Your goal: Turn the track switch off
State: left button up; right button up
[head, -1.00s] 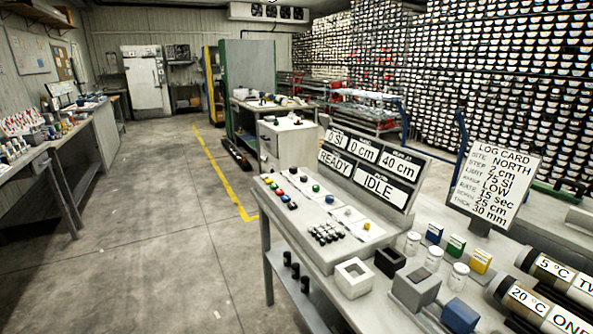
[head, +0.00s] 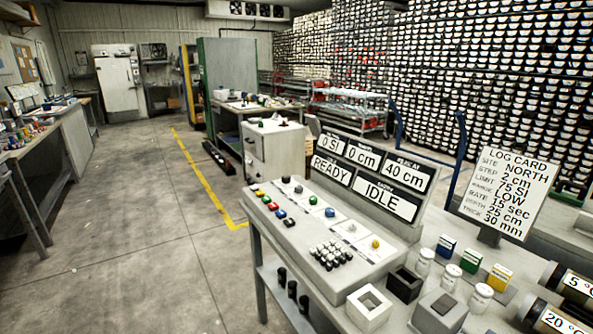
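A grey control console (head: 362,266) stands ahead on the bench. It has a row of small coloured buttons (head: 273,207) along its left edge. Behind them is a row of round knobs, including a green knob (head: 313,200), a blue knob (head: 330,212) and a yellow knob (head: 375,244). A cluster of black-and-white keys (head: 332,256) is at the near end. The display board (head: 375,163) reads 0 SI, 0 cm, 40 cm, READY and IDLE. The control labels are too small to read, so I cannot tell which one is the track switch. Neither gripper is in view.
A white log card (head: 510,190) stands behind several jars and small coloured boxes. An open white square block (head: 369,308) and a dark one (head: 404,285) sit at the console's near end. Open floor (head: 150,260) lies left of the bench. A white cabinet (head: 275,155) stands beyond it.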

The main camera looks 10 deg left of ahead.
aim_at(287, 179)
jog(key=i+j+z, duration=0.25)
jog(key=j, duration=0.35)
jog(key=i+j+z, duration=0.3)
jog(key=j, duration=0.35)
jog(key=i+j+z, duration=0.1)
jog(key=j, duration=0.3)
jog(key=i+j+z, duration=0.15)
jog(key=j, duration=0.2)
jog(key=i, duration=0.05)
